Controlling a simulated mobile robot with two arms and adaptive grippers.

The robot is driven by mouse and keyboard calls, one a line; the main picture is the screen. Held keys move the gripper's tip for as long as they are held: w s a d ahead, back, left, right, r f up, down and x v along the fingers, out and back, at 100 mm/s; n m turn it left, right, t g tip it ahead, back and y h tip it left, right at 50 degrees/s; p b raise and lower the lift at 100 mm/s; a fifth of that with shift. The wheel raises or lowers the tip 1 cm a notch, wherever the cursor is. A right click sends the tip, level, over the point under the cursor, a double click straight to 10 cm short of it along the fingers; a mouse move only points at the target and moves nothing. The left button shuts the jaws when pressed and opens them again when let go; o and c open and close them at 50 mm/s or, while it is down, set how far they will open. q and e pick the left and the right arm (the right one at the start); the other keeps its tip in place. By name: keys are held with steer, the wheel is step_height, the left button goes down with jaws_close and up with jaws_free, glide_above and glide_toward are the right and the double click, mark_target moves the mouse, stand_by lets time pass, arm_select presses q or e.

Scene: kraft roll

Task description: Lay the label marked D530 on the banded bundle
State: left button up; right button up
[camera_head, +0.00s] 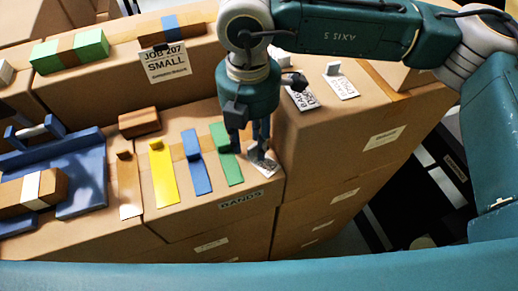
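A brown bundle with a white band (30,188) lies in a blue fixture (88,183) at the far left. My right gripper (250,148) points down at the front right of the box marked BANDS. A white label with a grey tab (268,168) is right at its fingertips; its print is too small to read, and I cannot tell whether the fingers are closed on the tab. Two more white labels with tabs, one (301,97) and another (342,86), lie on the right box; their codes are not clearly legible. My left gripper is out of view.
Yellow (163,175), blue (195,168) and green (226,158) strips and a brown strip (128,185) lie left of my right gripper. A brown block (139,122) sits behind them. A box marked JOB 207 SMALL (115,88) carries a green bundle (70,50) behind.

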mark_target(251, 152)
jaws_close()
steer(key=shift+r, duration=0.1)
stand_by(0.3)
steer(key=shift+w+r+b, duration=0.1)
steer(key=shift+r+b, duration=0.15)
steer(key=shift+b, duration=0.1)
step_height(251, 152, up, 19)
steer(key=b, duration=0.5)
steer(key=shift+r+b, duration=0.15)
steer(key=shift+b, duration=0.25)
